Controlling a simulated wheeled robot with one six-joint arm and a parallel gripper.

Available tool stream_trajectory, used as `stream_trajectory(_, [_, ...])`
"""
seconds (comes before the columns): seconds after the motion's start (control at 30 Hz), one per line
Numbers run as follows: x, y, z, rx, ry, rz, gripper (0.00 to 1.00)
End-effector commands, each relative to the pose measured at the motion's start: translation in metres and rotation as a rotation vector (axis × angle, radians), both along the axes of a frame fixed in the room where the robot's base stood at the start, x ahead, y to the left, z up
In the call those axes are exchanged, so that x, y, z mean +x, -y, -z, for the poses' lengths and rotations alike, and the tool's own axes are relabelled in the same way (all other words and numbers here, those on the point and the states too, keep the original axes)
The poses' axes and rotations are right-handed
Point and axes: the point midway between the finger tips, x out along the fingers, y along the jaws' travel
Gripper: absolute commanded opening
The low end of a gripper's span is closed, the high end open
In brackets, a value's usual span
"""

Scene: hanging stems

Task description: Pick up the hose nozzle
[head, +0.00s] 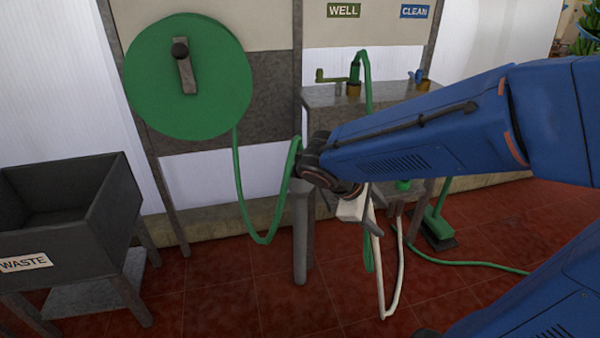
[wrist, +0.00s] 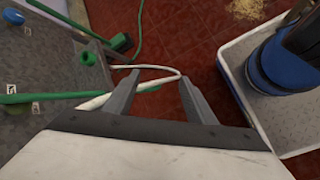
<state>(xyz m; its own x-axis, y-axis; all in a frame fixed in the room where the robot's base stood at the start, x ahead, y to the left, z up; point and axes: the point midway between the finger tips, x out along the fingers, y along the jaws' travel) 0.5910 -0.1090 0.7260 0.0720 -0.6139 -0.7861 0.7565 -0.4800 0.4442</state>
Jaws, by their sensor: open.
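My gripper (wrist: 160,71) is open, its two grey fingers pointing away from the wrist camera. In the head view its pale body (head: 350,208) hangs beside the post, and its fingers are hard to make out. A white hose (wrist: 150,68) bends into a loop around the fingertips in the wrist view; I cannot tell whether it touches them. In the head view the white hose (head: 381,290) hangs in a loop below my gripper. A green hose (head: 240,185) hangs from the green reel (head: 187,75) and rises to the post.
A grey stand (head: 325,95) with taps is behind my arm. A grey WASTE bin (head: 80,215) stands at the left. In the wrist view a white-rimmed tray (wrist: 235,85) lies right of the fingers. Red tiled floor is open below.

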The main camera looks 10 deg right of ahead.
Motion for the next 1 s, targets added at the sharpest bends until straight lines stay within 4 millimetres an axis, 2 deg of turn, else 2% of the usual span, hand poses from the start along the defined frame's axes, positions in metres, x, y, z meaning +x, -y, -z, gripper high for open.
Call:
stream_trajectory(0.17, [0.042, -0.014, 0.002, -0.206, -0.108, -0.186, 0.50])
stream_trajectory(0.37, [0.092, -0.045, 0.003, -0.444, -0.201, -0.395, 0.50])
stream_trajectory(0.57, [0.141, -0.096, 0.008, -0.687, -0.269, -0.601, 0.50])
stream_trajectory(0.7, [0.170, -0.142, 0.015, -0.857, -0.299, -0.740, 0.50])
stream_trajectory(0.9, [0.196, -0.201, 0.027, -1.044, -0.312, -0.886, 0.50])
stream_trajectory(1.0, [0.201, -0.220, 0.032, -1.099, -0.311, -0.929, 0.50])
